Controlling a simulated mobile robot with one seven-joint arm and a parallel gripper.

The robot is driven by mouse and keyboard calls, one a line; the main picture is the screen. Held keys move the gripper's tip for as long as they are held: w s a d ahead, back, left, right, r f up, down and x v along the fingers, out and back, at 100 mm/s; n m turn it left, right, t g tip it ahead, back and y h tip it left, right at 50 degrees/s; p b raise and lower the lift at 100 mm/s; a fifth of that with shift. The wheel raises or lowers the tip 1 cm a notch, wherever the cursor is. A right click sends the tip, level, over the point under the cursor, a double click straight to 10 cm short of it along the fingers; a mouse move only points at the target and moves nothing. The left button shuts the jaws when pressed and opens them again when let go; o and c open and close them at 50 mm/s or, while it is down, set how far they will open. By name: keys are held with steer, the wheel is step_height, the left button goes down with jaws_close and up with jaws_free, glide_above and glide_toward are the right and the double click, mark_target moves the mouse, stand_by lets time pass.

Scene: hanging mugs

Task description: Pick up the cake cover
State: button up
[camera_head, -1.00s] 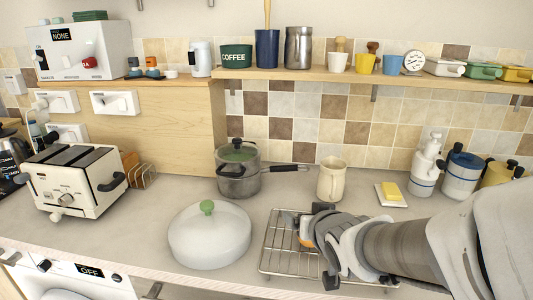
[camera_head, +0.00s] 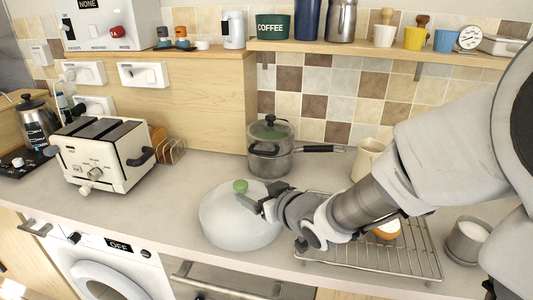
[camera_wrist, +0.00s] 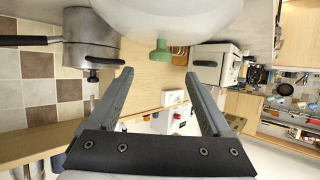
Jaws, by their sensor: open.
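The cake cover (camera_head: 238,222) is a pale, translucent dome with a green knob (camera_head: 240,186) on top. It sits on the counter in front of the pot. My gripper (camera_head: 256,200) is at the dome's right side, close to the knob, and partly hides the dome. In the wrist view, which is upside down, the cover (camera_wrist: 170,18) fills the top. Its knob (camera_wrist: 160,50) hangs just beyond the gap between the two spread fingertips (camera_wrist: 158,75). My gripper is open and empty.
A pot (camera_head: 270,155) with a long handle stands behind the cover. A wire rack (camera_head: 405,255) lies to the right, under my arm, with a brown-and-white item (camera_head: 388,230) on it. A toaster (camera_head: 100,155) stands at the left. The counter between toaster and cover is clear.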

mark_target(236, 181)
steer(key=b+x, duration=0.1)
steer(key=x, duration=1.1)
steer(key=shift+w+a+b, duration=0.2)
steer(key=shift+w+b, duration=0.05)
steer(key=shift+b, duration=0.15)
jaws_close()
